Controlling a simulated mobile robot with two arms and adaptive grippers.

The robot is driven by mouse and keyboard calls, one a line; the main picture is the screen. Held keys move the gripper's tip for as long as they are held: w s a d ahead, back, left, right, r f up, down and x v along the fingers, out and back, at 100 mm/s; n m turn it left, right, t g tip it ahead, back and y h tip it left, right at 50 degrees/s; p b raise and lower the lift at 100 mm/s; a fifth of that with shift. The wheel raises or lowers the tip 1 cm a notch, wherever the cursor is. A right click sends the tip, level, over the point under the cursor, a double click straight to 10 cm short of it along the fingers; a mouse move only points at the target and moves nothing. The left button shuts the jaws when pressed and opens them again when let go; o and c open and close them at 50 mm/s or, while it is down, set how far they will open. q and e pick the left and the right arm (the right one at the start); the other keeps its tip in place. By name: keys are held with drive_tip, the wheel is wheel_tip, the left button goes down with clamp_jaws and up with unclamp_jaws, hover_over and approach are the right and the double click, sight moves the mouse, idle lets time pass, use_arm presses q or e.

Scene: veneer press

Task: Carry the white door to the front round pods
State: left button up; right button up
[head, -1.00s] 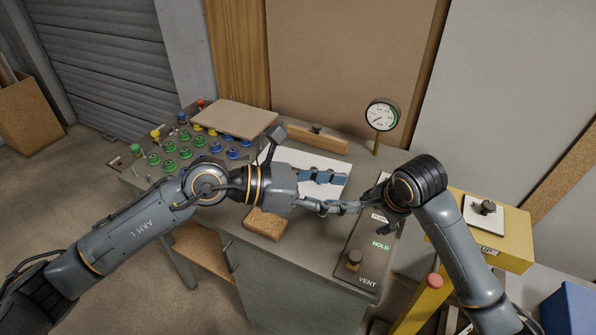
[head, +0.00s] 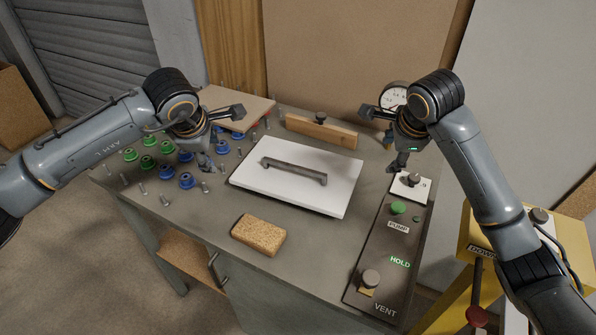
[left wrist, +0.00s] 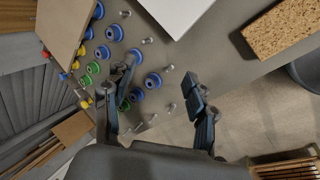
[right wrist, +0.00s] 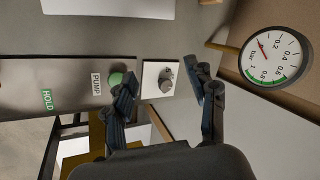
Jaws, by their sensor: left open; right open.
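The white door (head: 330,197) lies flat on the grey bench in the head view, with a dark bar handle (head: 293,170) on top. A corner of it also shows in the left wrist view (left wrist: 178,12). Round blue pods (head: 187,181) and green pods (head: 148,162) stand at the bench's left. My left gripper (head: 221,138) is open and empty above the pods, left of the door. My right gripper (head: 383,138) is open and empty right of the door. In the right wrist view, a knob on a white plate (right wrist: 166,81) shows between its fingers.
A tan board (head: 238,106) lies behind the pods. A cork block (head: 258,235) sits in front of the door. A wooden strip (head: 320,132) stands behind it. The control panel (head: 385,250), lit HOLD, and a gauge (right wrist: 272,58) are at the right. Several metal pins stand among the pods.

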use_arm(q)
drive_tip(key=x, duration=1.4)
drive_tip(key=shift+w+f, duration=0.2)
drive_tip(key=shift+w, duration=0.05)
use_arm(e)
drive_tip(key=x, duration=1.4)
drive_tip(key=shift+w+f, duration=0.15)
drive_tip(key=shift+w, duration=0.1)
use_arm(q)
drive_tip(key=shift+d, duration=0.1)
use_arm(e)
drive_tip(key=shift+a, duration=0.75)
